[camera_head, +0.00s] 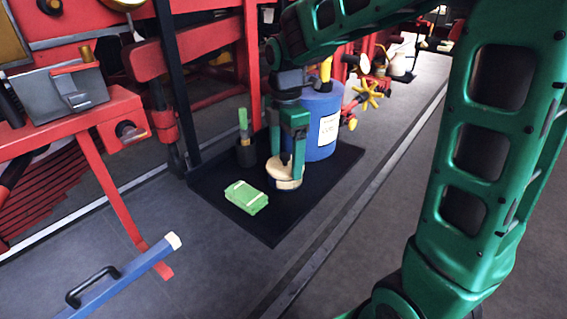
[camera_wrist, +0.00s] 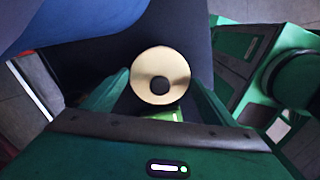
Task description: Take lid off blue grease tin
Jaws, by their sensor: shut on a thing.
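A short dark bluish body, apparently the grease tin (camera_head: 286,186), shows just under the lid on the black mat in the head view. Most of it is hidden, and I cannot tell whether lid and tin touch. In the wrist view the lid hides the tin.
A large blue labelled drum (camera_head: 324,122) stands right behind my gripper on the black mat (camera_head: 273,229). A green folded cloth (camera_head: 246,197) lies to the left. A dark pot with a green-handled tool (camera_head: 246,150) stands behind the cloth. The mat's front is clear.

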